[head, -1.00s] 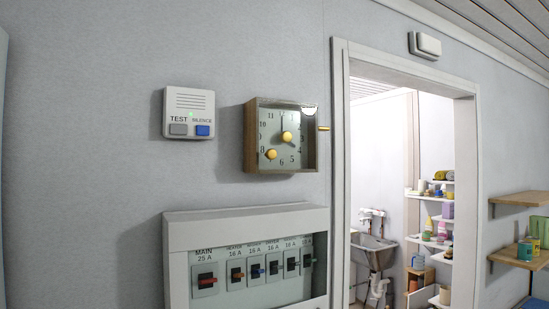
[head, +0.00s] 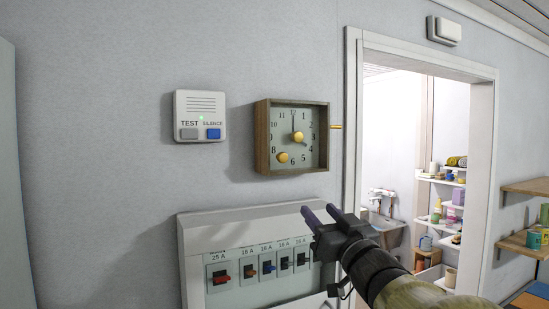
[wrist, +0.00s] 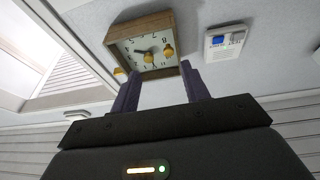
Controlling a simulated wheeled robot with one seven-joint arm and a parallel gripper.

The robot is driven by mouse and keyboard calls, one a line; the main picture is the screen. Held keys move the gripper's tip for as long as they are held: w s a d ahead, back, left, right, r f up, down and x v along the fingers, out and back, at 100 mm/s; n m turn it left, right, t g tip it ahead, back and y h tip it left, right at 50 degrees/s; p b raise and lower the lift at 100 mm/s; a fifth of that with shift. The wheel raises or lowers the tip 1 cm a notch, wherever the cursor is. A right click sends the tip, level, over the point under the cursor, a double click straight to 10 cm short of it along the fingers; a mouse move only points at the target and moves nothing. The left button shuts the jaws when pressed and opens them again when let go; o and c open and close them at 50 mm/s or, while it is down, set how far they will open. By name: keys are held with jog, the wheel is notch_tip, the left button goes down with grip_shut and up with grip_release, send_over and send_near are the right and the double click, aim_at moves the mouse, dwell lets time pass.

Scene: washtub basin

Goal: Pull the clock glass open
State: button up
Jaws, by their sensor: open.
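The clock (head: 291,136) is a square wooden box on the grey wall, with a pale face and two yellow knobs on it. A small brass handle (head: 336,127) sticks out at its right side, beside the door frame. The glass itself is hard to make out; it looks closed over the face. My gripper (head: 321,213) is open and empty, below and slightly right of the clock, in front of the breaker panel's top right corner. In the wrist view the clock (wrist: 146,45) appears upside down beyond my open fingers, and the brass handle (wrist: 120,73) shows near the left finger.
A white alarm box (head: 200,117) with a grey and a blue button is left of the clock. A breaker panel (head: 215,222) juts out below. The doorway's white frame (head: 353,105) stands close on the right. Wooden shelves (head: 525,188) are farther right.

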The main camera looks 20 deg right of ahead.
jog(key=r, duration=0.1)
jog(key=s+r+n+y, duration=0.1)
jog(key=shift+s+a+r+t, duration=0.15)
jog(key=shift+r+t, duration=0.15)
jog(key=shift+r, duration=0.1)
jog(key=p, duration=0.9)
send_near(284, 158)
jog(key=x, duration=0.7)
jog(key=shift+r, duration=0.1)
jog(key=shift+w+r, duration=0.15)
jog(key=shift+w, duration=0.5)
jog(key=shift+c, duration=0.5)
grip_shut()
